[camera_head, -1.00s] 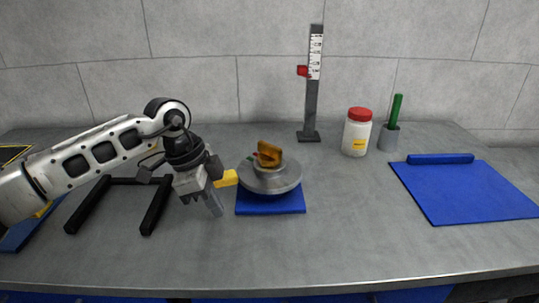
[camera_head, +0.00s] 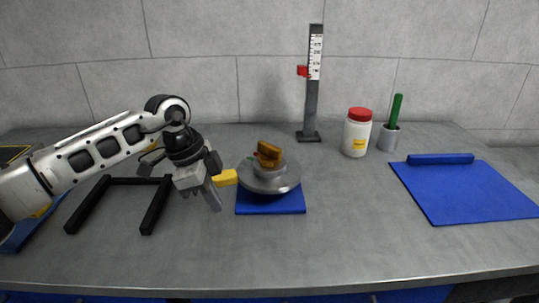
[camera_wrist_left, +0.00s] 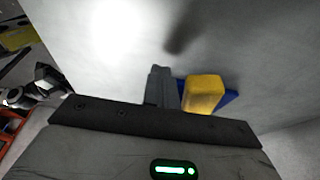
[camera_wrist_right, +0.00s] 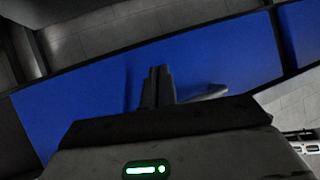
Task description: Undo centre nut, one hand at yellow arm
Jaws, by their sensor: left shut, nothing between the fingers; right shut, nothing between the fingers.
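The hub dynamometer stands on a blue base plate (camera_head: 272,203). Its round grey disc (camera_head: 272,181) carries an orange-brown nut (camera_head: 268,154) on top at the centre. The yellow arm (camera_head: 226,177) sticks out from the disc's left side; its block end also shows in the left wrist view (camera_wrist_left: 203,93). My left gripper (camera_head: 216,207) is shut and empty, pointing down just in front of the yellow arm. In the left wrist view its fingers are beside the yellow block; I cannot tell if they touch. My right gripper (camera_wrist_right: 158,72) is shut and empty, in front of a blue surface.
A black U-shaped frame (camera_head: 155,207) lies on the table at the left. A scale post (camera_head: 312,95) stands behind the hub. A red-lidded jar (camera_head: 357,134) and a grey cup (camera_head: 389,139) with a green handle stand to the right. A blue mat (camera_head: 465,190) lies at right.

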